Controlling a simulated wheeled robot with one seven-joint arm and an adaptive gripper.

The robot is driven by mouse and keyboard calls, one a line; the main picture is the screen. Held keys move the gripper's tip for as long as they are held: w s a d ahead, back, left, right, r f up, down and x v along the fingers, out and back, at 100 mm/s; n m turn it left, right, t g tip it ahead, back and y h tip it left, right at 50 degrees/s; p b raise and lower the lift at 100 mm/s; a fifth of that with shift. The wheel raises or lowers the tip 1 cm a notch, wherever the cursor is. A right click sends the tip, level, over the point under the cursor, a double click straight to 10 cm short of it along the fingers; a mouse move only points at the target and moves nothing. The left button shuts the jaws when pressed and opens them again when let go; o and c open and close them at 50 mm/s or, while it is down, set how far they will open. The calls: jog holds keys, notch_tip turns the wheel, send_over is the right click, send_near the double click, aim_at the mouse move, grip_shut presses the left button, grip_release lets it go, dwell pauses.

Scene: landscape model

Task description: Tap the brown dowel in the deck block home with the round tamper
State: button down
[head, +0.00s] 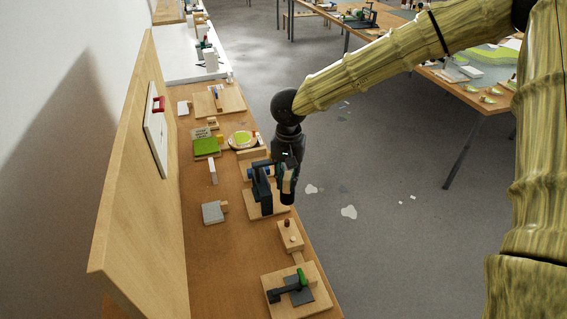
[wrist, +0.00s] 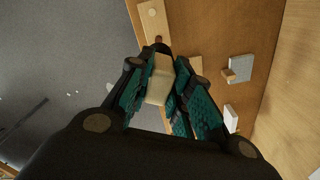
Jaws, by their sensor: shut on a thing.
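The deck block (head: 291,246) is a light wooden block near the front of the bench. The brown dowel (head: 287,222) stands up from its far end. A paler dowel (head: 292,239) sits nearer. In the wrist view the brown dowel (wrist: 158,39) shows just beyond the held tool, beside the block (wrist: 154,27). My gripper (head: 287,182) is shut on a pale wooden piece (wrist: 160,80), seemingly the round tamper's handle. A dark end at its far side is partly hidden. The gripper is above the bench's right edge, farther back than the dowel and apart from it.
A dark clamp-like fixture (head: 262,188) on a wooden base stands close beside my gripper. A grey block (head: 213,212) lies to the left. A board with a black and green tool (head: 306,297) is in front. An upright wooden panel (head: 130,190) borders the bench's left.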

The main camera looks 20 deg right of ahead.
aim_at(287, 191)
jog(key=shift+w+a+r, duration=0.1)
jog(key=shift+r, duration=0.1)
jog(key=shift+s, duration=0.25)
jog(key=shift+w+d, duration=0.2)
jog(key=shift+s+r+p, duration=0.15)
jog(key=shift+s+p, duration=0.05)
jog(key=shift+p, duration=0.7)
jog(key=shift+a+f, duration=0.1)
jog(key=shift+f, duration=2.5)
jog(key=shift+f+p, duration=0.2)
jog(key=shift+p, duration=0.35)
jog(key=shift+f, duration=0.15)
